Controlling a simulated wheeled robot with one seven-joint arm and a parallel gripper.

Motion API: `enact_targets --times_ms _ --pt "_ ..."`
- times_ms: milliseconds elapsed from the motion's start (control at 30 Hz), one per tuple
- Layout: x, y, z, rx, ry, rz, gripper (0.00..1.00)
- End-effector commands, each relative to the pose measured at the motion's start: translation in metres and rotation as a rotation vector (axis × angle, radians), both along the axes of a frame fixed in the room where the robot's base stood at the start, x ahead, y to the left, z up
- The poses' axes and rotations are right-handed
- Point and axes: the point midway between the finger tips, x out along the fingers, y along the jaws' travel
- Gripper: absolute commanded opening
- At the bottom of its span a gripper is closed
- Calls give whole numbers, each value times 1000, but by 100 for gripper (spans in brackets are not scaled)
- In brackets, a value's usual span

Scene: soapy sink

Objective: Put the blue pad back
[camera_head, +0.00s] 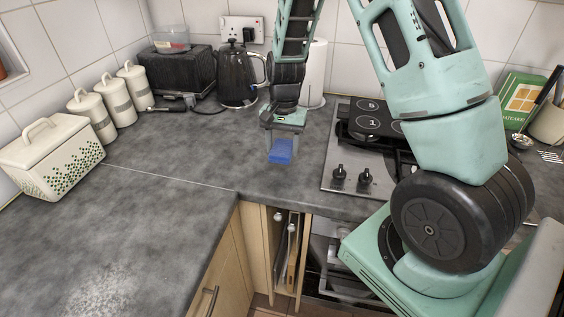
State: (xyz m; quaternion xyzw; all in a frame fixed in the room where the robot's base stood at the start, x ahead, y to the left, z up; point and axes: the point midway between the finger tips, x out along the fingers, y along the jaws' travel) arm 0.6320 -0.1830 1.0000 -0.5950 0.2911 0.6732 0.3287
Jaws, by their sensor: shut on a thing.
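The blue pad (281,151) is a small blue block in the middle of the head view, over the grey countertop left of the stove. My gripper (282,147) points down from above and is shut on the blue pad, with the pad between its fingers. I cannot tell whether the pad touches the counter or hangs a little above it. No sink shows in this view.
A stove (352,185) stands right of the gripper. A black kettle (238,75), a paper roll (316,72) and a black toaster (177,70) stand behind. White canisters (88,117) and a bread bin (52,157) line the left wall. The left counter is clear.

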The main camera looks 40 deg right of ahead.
Motion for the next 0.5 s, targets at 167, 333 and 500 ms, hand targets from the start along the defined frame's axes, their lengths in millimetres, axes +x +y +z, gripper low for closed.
enact_targets --times_ms 167,333,500 --pt "0 0 -17 0 1 1 32" --pt "-1 0 -41 0 3 -1 32" --pt "0 0 -55 0 -1 0 32"
